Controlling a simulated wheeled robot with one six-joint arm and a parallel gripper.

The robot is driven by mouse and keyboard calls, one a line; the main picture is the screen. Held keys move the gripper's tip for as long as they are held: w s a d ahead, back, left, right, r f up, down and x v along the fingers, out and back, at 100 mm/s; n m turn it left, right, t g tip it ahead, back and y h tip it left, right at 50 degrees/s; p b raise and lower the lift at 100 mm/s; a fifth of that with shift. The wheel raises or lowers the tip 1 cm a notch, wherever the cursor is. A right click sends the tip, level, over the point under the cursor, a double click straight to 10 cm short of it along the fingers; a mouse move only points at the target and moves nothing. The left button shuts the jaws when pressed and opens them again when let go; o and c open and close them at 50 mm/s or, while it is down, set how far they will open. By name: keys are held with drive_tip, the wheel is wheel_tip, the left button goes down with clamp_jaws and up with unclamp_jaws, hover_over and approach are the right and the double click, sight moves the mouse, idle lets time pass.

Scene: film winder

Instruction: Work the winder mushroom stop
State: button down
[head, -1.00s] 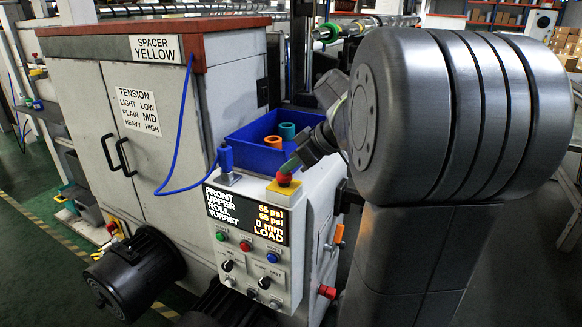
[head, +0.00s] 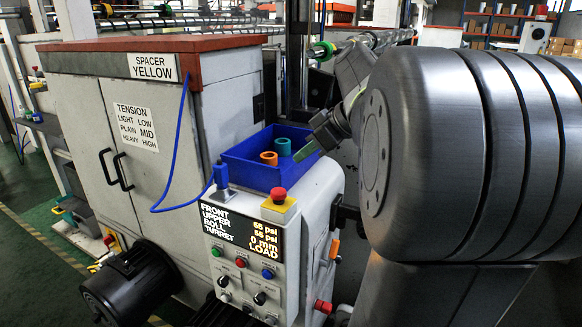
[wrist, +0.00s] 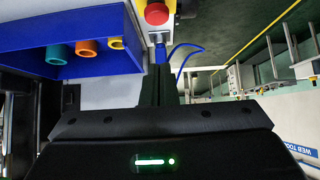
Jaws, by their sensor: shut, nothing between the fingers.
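The red mushroom stop (head: 278,194) sits on a yellow base (head: 279,207) on top of the winder's control box, above the lit display (head: 242,229). It also shows at the top of the wrist view (wrist: 157,13). My gripper (head: 304,153) is up and to the right of the stop, apart from it, over the right side of the blue bin. In the wrist view my dark fingers (wrist: 159,75) are together, pointing up the picture toward the stop, with nothing between them.
The blue bin (head: 248,176) holds orange and teal cores behind the stop. A blue handle with a cord (head: 221,175) stands left of the stop. The cabinet (head: 150,130) rises at left. Buttons and knobs (head: 240,263) are on the front panel below the display.

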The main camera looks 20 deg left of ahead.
drive_tip(key=shift+v, duration=1.45)
